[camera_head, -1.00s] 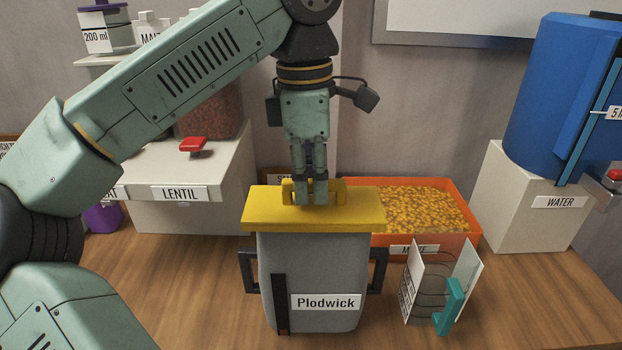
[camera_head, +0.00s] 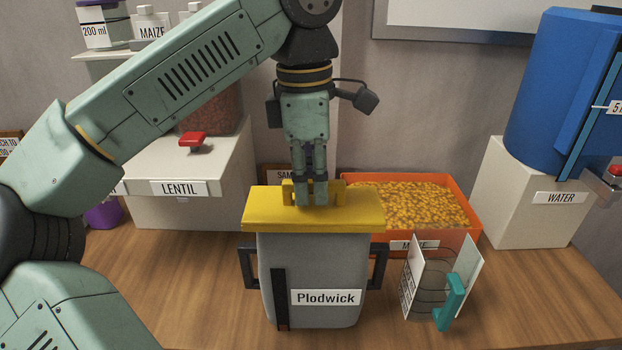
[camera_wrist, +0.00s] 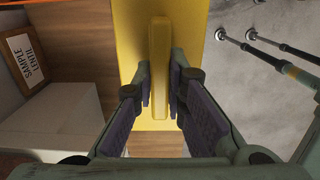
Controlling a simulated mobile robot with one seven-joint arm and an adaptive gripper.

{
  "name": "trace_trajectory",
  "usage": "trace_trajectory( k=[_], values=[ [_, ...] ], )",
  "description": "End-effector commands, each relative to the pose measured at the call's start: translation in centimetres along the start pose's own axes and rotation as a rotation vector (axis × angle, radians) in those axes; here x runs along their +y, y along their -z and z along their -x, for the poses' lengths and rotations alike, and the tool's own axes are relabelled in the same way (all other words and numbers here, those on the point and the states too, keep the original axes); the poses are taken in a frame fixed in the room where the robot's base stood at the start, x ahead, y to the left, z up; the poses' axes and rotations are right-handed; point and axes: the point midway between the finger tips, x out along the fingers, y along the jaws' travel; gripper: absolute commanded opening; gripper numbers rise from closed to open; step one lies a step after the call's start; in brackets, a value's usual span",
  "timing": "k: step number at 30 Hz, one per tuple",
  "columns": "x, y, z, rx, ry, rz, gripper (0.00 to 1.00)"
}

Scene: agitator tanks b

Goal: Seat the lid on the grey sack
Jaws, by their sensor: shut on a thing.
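The grey sack (camera_head: 315,270) is a grey, bin-like container with dark side handles and a "Plodwick" label, upright on the wooden counter. The yellow lid (camera_head: 350,208) lies flat across its top; whether it is fully down all round I cannot tell. My gripper (camera_head: 312,203) points down over the lid and is shut on the lid's raised handle. In the wrist view, the lid's yellow handle bar (camera_wrist: 159,70) stands between the two finger pads of my gripper (camera_wrist: 160,100). The fingers hide part of the handle in the head view.
An orange tray of maize (camera_head: 465,228) stands behind the sack to the right. A clear jug with a teal handle (camera_head: 449,303) stands close at right. A white lentil dispenser (camera_head: 175,210) is at left, and a blue water tank (camera_head: 550,95) on a stand at right.

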Motion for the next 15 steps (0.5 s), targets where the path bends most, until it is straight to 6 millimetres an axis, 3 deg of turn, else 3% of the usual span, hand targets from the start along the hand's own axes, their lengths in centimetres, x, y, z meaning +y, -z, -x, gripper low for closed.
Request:
trace_trajectory(
  k=[8,9,15],
  values=[
    [0.01,0.04,-0.80,0.000,0.000,0.000,0.00],
    [0.01,0.03,-0.66,0.000,0.000,0.000,0.15],
    [0.01,0.04,-0.65,0.000,0.000,0.000,0.28]
  ],
)
